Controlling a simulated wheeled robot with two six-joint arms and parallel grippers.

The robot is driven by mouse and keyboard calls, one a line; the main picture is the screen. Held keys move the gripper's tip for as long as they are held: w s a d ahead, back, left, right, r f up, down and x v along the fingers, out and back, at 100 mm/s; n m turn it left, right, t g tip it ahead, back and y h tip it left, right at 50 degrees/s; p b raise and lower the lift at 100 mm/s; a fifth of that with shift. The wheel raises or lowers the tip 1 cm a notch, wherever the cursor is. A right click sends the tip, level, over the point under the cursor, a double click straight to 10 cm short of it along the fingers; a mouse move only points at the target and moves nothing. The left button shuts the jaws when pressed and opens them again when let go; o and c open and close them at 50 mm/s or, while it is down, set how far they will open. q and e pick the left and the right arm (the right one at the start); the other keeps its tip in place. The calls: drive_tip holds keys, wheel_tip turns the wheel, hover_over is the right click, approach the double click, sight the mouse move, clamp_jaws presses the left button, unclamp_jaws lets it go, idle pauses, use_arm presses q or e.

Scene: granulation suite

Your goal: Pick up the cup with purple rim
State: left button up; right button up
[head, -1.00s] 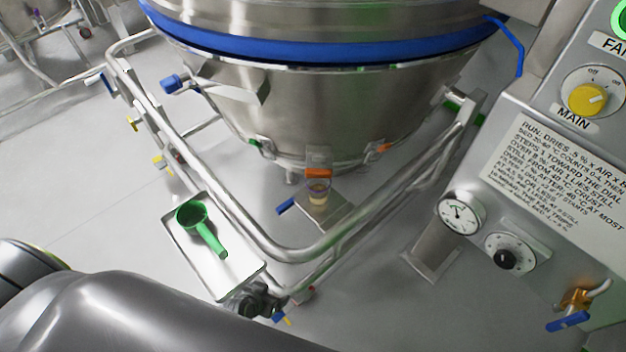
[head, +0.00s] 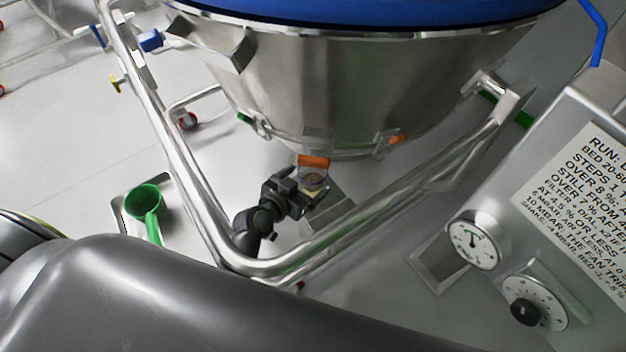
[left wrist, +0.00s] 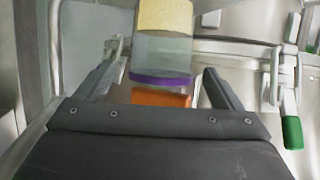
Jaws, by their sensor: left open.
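The cup with purple rim (head: 314,180) stands on a small metal shelf (head: 330,211) under the steel vessel, with yellowish contents. In the left wrist view the clear cup (left wrist: 163,52) appears upside down, its purple rim low in the picture and its yellow part at the top. My left gripper (head: 302,193) is open at the cup's left side in the head view. In the left wrist view its two fingers (left wrist: 160,88) stand apart on either side of the cup's rim end; I cannot tell whether they touch it. My right gripper is not in view.
An orange clip (head: 313,161) sits on the vessel (head: 350,90) just above the cup. Steel frame rails (head: 405,190) surround the shelf. A green scoop (head: 146,205) lies on a tray (head: 120,184) at left. A control panel (head: 570,220) stands at right.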

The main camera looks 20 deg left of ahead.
sight(313, 174)
use_arm(q)
drive_tip(key=shift+f+x, duration=0.25)
drive_tip(key=shift+x, duration=1.95)
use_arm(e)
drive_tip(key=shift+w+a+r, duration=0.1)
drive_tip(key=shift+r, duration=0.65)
use_arm(q)
drive_tip(key=shift+a, duration=0.15)
drive_tip(key=c, duration=1.2)
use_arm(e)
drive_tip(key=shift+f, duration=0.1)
use_arm(q)
drive_tip(key=shift+r, duration=0.15)
